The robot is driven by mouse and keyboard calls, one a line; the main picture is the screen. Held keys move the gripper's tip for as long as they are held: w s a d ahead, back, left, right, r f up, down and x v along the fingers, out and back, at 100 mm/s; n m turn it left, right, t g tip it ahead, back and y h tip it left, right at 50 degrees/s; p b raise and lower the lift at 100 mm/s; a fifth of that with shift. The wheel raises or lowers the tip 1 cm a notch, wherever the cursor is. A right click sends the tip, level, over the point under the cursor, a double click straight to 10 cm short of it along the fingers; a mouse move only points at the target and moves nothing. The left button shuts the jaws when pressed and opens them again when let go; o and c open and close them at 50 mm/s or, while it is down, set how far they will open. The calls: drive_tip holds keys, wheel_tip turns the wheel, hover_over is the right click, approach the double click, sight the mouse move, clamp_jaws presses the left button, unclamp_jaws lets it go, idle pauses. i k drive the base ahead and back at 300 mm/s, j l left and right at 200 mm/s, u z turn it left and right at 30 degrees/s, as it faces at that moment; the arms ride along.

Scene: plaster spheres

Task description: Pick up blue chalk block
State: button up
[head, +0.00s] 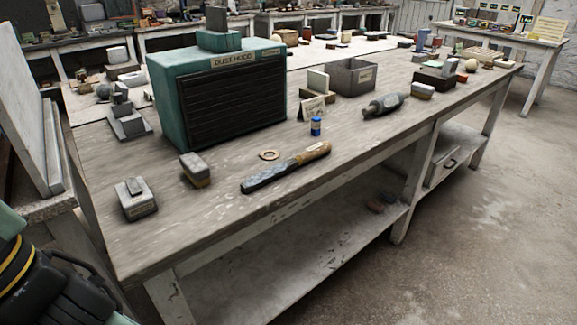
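A small blue block (316,127) with a pale band stands upright on the workbench (210,222), near the middle of its top. It is the only clearly blue piece near me and looks like the blue chalk block. A small card sign (312,108) stands just behind it. A file-like tool with a wooden handle (285,167) lies in front of it, and a tan ring (269,155) lies to its left. Part of my arm shows at the lower left corner, well apart from the block. My gripper's fingers do not show.
A large teal dust hood (163,92) stands behind and left of the block. Grey blocks (136,199) (195,170) sit at the front left. A grey open bin (350,77) and a dark tool (384,105) are behind and right. The front strip of bench is mostly clear.

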sight(316, 121)
drive_tip(key=i+l+z, duration=0.15)
drive_tip(key=i+l, duration=1.2)
drive_tip(key=i, duration=0.1)
